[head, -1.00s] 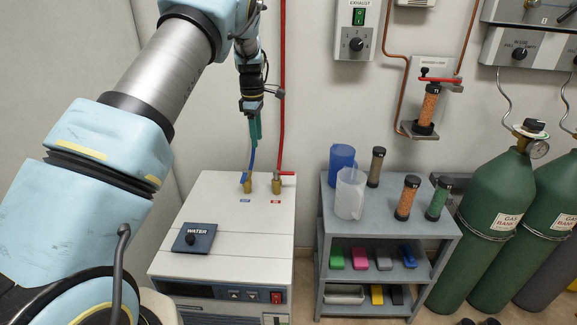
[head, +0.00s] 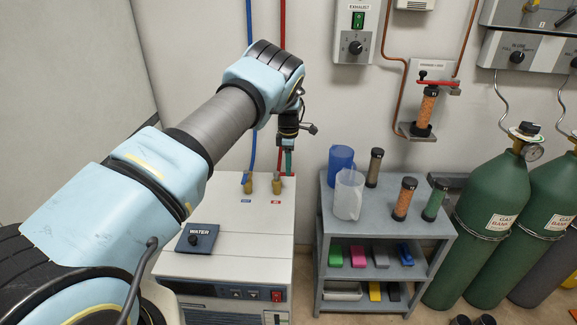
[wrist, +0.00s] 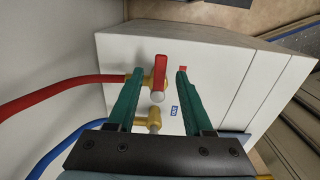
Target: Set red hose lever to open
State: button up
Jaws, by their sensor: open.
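The red hose lever (wrist: 161,72) sits on a brass valve (wrist: 149,83) at the end of the red hose (wrist: 75,85). In the wrist view it lies across the line of the hose. My gripper (wrist: 160,73) is open, its green fingers on either side of the lever; I see no clear contact with it. In the head view my gripper (head: 288,165) is over the back right of the white machine (head: 250,235). There it hides most of the lever, and the brass valve (head: 276,184) shows beside it.
A second brass valve (head: 246,183) with the blue hose (head: 250,100) stands close to the left of the red one. The wall is just behind. A grey shelf cart (head: 385,225) with jugs and cylinders stands to the right.

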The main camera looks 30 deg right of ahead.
jog(key=shift+f, duration=0.8)
jog(key=shift+c, duration=0.3)
grip_shut()
